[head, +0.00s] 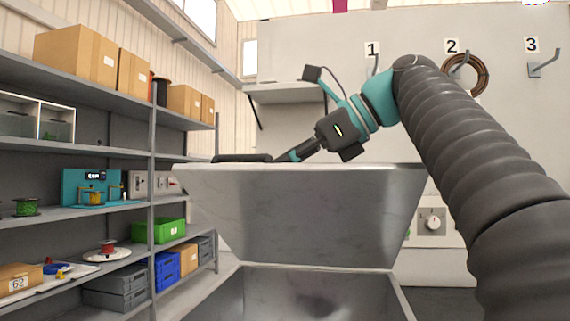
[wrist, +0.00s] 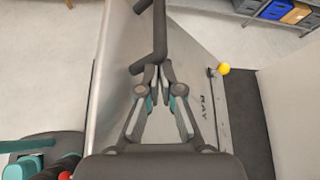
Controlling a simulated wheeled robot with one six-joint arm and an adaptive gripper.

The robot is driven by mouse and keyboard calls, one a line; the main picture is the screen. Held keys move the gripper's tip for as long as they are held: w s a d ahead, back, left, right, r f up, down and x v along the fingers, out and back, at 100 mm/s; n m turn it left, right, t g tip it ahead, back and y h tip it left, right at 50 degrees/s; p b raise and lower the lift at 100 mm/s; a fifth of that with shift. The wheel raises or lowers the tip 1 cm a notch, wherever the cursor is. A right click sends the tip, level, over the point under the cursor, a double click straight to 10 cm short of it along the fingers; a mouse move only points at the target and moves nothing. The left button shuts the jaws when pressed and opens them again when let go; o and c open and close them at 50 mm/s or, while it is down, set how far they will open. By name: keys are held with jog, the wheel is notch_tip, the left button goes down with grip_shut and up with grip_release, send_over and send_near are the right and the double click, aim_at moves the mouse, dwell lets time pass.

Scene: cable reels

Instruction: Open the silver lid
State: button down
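The silver lid (head: 300,215) is tilted up, well open, above the silver box (head: 295,290) in the head view. Its dark handle (head: 243,158) shows at the lid's top edge, and the wrist view shows the bent handle bar (wrist: 160,35) along the lid face (wrist: 118,90). My gripper (head: 280,158) is at the handle, behind the lid's upper edge. In the wrist view my gripper's fingertips (wrist: 158,72) are close together at the near end of the bar and appear closed on it. The exact contact is partly hidden.
A grey shelf unit (head: 152,180) with cartons, bins and reels stands at the left. Wall hooks, one with a cable coil (head: 466,75), and a dial panel (head: 432,222) are behind.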

jog(key=shift+s+r, duration=0.15)
jog(key=shift+d+r, duration=0.3)
jog(key=shift+d, duration=0.15)
jog(key=d, duration=0.3)
jog(key=s+d, duration=0.1)
jog(key=d, duration=0.3)
jog(key=s+d, duration=0.1)
jog(key=d, duration=0.3)
jog(key=shift+s+d+r, duration=0.25)
jog(key=shift+r, duration=0.05)
jog(key=shift+s+d, duration=0.2)
jog(key=shift+d, duration=0.65)
jog(key=shift+s+f, duration=0.1)
